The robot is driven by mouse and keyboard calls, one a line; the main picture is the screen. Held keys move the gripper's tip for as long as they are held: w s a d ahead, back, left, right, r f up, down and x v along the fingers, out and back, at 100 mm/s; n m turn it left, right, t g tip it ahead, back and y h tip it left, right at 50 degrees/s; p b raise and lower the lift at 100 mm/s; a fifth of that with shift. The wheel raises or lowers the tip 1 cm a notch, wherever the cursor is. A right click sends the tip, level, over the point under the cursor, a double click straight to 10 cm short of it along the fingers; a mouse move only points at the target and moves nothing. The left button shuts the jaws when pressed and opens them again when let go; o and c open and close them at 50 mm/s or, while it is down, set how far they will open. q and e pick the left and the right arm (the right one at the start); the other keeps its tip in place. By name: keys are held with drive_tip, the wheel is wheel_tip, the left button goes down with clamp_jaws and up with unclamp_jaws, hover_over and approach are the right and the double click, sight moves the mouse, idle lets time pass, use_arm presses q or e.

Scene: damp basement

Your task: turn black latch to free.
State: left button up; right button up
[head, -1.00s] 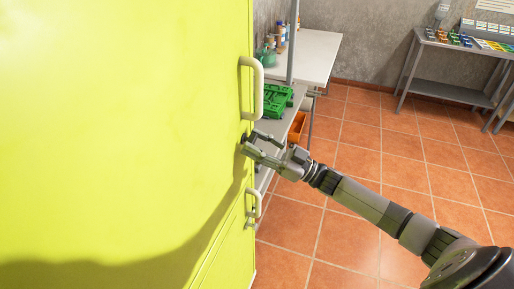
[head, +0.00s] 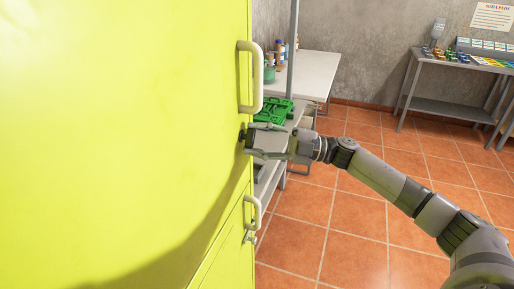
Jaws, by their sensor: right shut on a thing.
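The black latch (head: 242,136) is a small dark piece on the right edge of a yellow-green cabinet door (head: 120,130), just below the upper white handle (head: 250,76). My right gripper (head: 250,139) reaches in from the right and is shut on the latch. Its fingers hide most of the latch, so I cannot tell its exact angle. My left gripper is not in view.
A lower white handle (head: 253,213) sits below on the cabinet. Behind my right gripper, a shelf holds a green crate (head: 272,110), beside a white table (head: 310,75). A grey bench (head: 440,106) stands at the back right. The tiled floor (head: 345,225) is clear.

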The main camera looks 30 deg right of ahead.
drive_tip(key=shift+r+n+g+h+b, duration=0.1)
drive_tip(key=shift+n+g+h+b, duration=0.4)
drive_tip(key=shift+n, duration=0.9)
drive_tip(key=shift+n+g+h+b, duration=0.25)
drive_tip(key=shift+n+b, duration=0.3)
drive_tip(key=shift+n, duration=0.85)
drive_tip(key=o, duration=1.2)
drive_tip(key=shift+c, duration=0.2)
drive_tip(key=v, duration=1.2)
drive_tip(key=shift+w, duration=0.1)
